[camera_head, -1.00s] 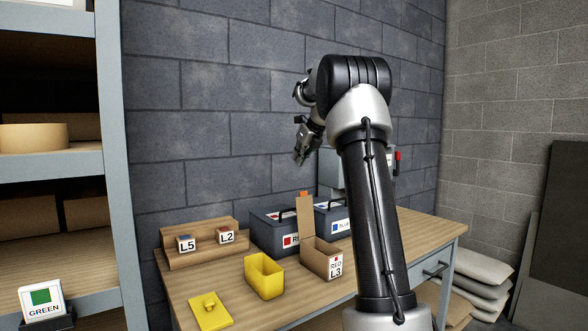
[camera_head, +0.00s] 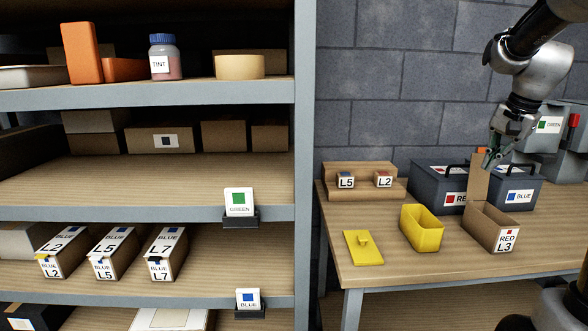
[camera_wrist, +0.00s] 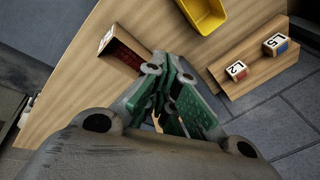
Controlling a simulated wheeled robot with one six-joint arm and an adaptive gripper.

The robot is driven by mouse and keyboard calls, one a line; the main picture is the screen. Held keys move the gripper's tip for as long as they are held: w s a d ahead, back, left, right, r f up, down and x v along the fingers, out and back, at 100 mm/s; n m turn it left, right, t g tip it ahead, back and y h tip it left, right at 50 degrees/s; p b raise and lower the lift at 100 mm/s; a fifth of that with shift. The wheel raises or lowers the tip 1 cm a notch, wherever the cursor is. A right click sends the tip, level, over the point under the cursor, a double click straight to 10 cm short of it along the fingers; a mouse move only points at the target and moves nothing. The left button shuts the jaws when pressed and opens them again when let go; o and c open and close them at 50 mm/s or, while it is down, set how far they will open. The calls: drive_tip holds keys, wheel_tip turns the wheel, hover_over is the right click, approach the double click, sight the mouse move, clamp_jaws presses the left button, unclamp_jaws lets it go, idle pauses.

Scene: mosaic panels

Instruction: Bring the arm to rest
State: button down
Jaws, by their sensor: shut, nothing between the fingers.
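My gripper (camera_head: 492,158) hangs at the right of the head view, fingers pointing down. It is shut and empty, close to the top of an upright cardboard flap with an orange tip. I cannot tell whether it touches the flap. In the wrist view the green-padded fingers (camera_wrist: 172,105) are together. The RED L3 box (camera_head: 493,228) stands open on the table below the gripper; it also shows in the wrist view (camera_wrist: 122,50), with dark red contents. The upper part of my arm runs out of the head view at top right.
The wooden table (camera_head: 375,268) bears a yellow bin (camera_head: 422,228), its yellow lid (camera_head: 363,247), a stepped stand (camera_head: 340,169) with L5 and L2 blocks, and dark cases (camera_head: 438,183) behind. A tall shelf (camera_head: 306,120) stands left. A grey block wall is behind.

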drive_tip(key=s+a+f+n, duration=0.1)
drive_tip(key=s+a+n, duration=0.4)
drive_tip(key=s, duration=0.7)
drive_tip(key=s+a+f+n, duration=0.2)
drive_tip(key=s+a+n, duration=0.4)
drive_tip(key=s, duration=0.6)
drive_tip(key=shift+s+a+f+t, duration=0.15)
drive_tip(key=shift+s+a+t, duration=0.15)
drive_tip(key=shift+a, duration=0.6)
